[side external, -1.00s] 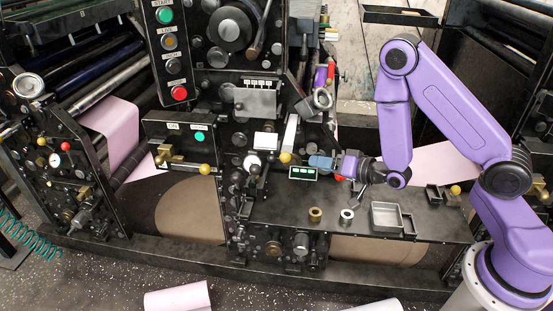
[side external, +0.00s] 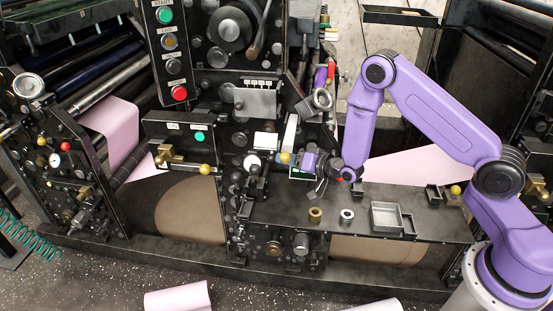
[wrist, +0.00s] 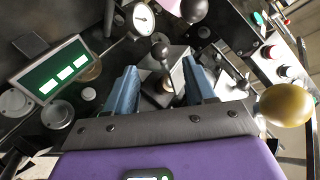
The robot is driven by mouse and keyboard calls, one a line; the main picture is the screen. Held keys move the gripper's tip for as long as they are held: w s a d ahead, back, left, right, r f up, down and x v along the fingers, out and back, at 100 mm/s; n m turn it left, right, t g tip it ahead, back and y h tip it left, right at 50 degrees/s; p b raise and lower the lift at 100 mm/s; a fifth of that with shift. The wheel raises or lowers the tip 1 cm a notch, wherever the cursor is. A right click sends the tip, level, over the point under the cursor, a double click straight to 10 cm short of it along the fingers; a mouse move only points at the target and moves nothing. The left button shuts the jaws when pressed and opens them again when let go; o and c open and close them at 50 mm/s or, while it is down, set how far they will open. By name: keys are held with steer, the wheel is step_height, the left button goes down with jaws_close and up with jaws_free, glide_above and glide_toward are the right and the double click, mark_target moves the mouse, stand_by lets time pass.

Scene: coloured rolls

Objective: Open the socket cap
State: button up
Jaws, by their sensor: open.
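In the wrist view, my gripper (wrist: 162,86) has its two blue fingers apart, with nothing held between them. Beyond and between the fingertips is a grey metal block with a black-knobbed lever (wrist: 160,52). It looks like the socket cap fitting, but I cannot tell for certain, nor whether the cap is open. In the side view, the dark fitting (side external: 256,182) stands at the left end of the black bench. My gripper (side external: 291,164) is just right of it, pointing left; its fingertips are hard to make out there.
A yellow ball knob (wrist: 286,105) is close on the wrist view's right. A green display (wrist: 57,72) is on its left, near a dial gauge (wrist: 143,17). A brass ring (side external: 315,214), a steel ring (side external: 347,215) and a grey tray (side external: 387,218) rest on the bench.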

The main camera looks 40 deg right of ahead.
mark_target(267, 148)
steer(key=shift+x, duration=2.8)
steer(key=shift+f, duration=0.1)
jaws_close()
